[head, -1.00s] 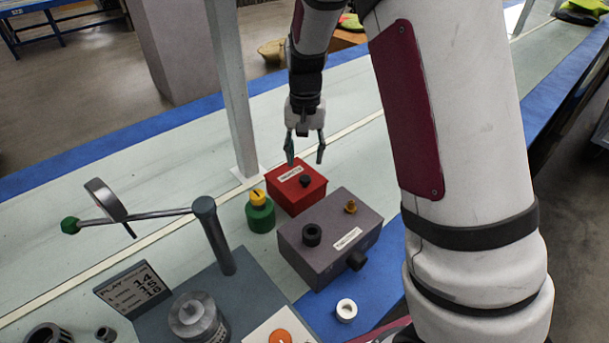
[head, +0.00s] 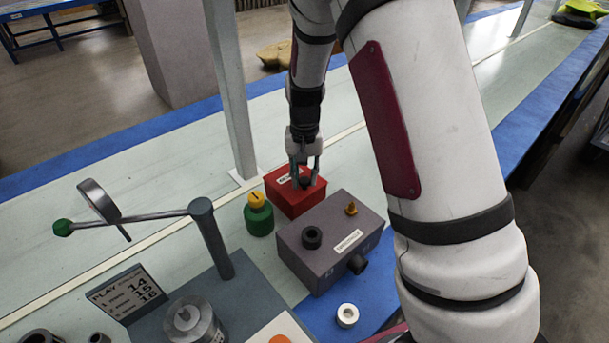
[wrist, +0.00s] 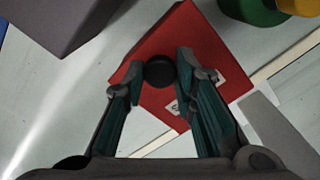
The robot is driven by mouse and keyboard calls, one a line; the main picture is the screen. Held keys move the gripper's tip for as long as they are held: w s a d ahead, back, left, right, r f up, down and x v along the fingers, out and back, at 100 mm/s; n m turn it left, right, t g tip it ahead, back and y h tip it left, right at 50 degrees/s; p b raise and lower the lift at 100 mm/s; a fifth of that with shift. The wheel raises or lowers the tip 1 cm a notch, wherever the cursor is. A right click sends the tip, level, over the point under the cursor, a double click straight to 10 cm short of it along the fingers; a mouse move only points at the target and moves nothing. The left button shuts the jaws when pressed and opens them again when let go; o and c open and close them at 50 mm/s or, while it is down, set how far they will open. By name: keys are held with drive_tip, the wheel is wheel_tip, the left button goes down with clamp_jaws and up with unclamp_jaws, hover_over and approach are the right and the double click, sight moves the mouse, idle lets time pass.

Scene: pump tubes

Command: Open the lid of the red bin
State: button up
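The red bin (head: 284,197) stands on the bench with its lid shut. A white label and a round black knob (wrist: 160,73) are on its top. My gripper (head: 307,184) is over the bin, pointing down, with its fingertips at the knob. In the wrist view my gripper (wrist: 160,68) has its two green-padded fingers on either side of the knob. A gap seems to show between the fingers and the knob. Whether either finger touches it is hard to tell.
A grey box (head: 318,266) with a black knob and a brass fitting stands close in front of the bin. A green bottle (head: 259,220) with a yellow cap is at the bin's left. A grey post (head: 229,100) rises behind. A white ring (head: 347,315) lies on the blue strip.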

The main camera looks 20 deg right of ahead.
sight(303, 178)
clamp_jaws()
drive_tip(key=r+p, duration=0.1)
drive_tip(key=g+p, duration=0.1)
drive_tip(key=p, duration=0.1)
drive_tip(key=shift+w+a+r, duration=0.2)
drive_tip(key=shift+w+r, duration=0.15)
drive_tip(key=shift+w, duration=0.05)
drive_tip(key=g, duration=0.1)
drive_tip(key=w+r+g+h, duration=0.1)
drive_tip(key=shift+w+a+r+g, duration=0.2)
drive_tip(key=shift+w+r+g, duration=0.05)
drive_tip(key=shift+g, duration=0.05)
drive_tip(key=shift+w+a+r+g+h, duration=0.1)
drive_tip(key=shift+w+r+g+h, duration=0.1)
drive_tip(key=shift+r+g+h, duration=0.15)
drive_tip(key=o, duration=1)
unclamp_jaws()
drive_tip(key=shift+r, duration=0.1)
drive_tip(key=v, duration=0.7)
drive_tip(key=shift+r, duration=0.15)
